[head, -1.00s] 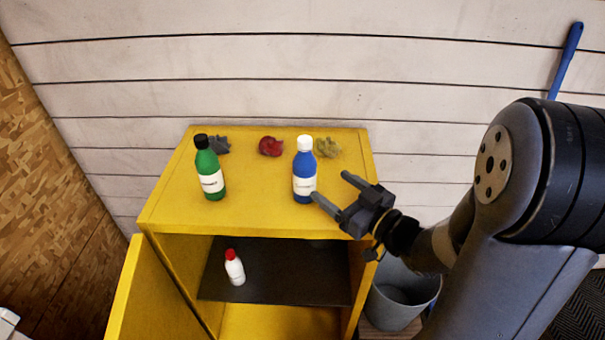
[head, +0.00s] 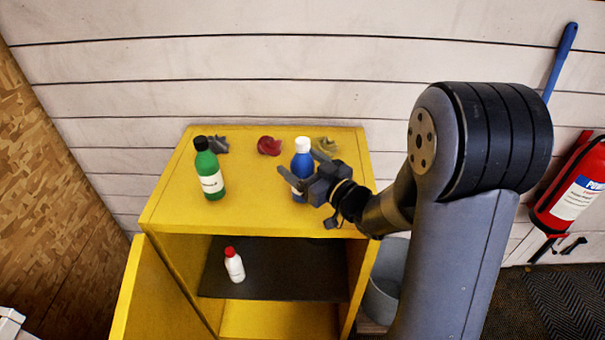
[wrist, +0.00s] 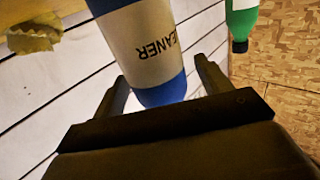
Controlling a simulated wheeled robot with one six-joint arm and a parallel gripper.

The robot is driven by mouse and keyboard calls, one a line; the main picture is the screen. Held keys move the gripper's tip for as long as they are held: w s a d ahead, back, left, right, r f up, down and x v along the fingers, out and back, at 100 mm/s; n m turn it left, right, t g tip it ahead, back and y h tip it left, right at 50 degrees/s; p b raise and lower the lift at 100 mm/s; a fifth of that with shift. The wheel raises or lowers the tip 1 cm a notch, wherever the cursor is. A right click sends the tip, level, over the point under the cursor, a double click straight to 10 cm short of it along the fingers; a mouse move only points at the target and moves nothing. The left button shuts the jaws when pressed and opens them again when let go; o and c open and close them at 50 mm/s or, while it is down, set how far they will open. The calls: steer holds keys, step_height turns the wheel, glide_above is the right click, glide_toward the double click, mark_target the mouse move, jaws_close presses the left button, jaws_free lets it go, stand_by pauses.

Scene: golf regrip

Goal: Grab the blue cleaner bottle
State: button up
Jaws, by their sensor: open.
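The blue cleaner bottle (head: 302,162) has a white cap and a white label and stands upright on top of the yellow cabinet (head: 250,217).
A green bottle (head: 209,170) stands left on the cabinet top. Grey, red (head: 269,146) and olive (head: 326,145) crumpled rags lie behind. A white bottle with red cap (head: 234,265) stands on the dark shelf inside. A grey bin (head: 385,285) is at right.

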steer(key=shift+c, duration=0.5)
steer(key=c, duration=1)
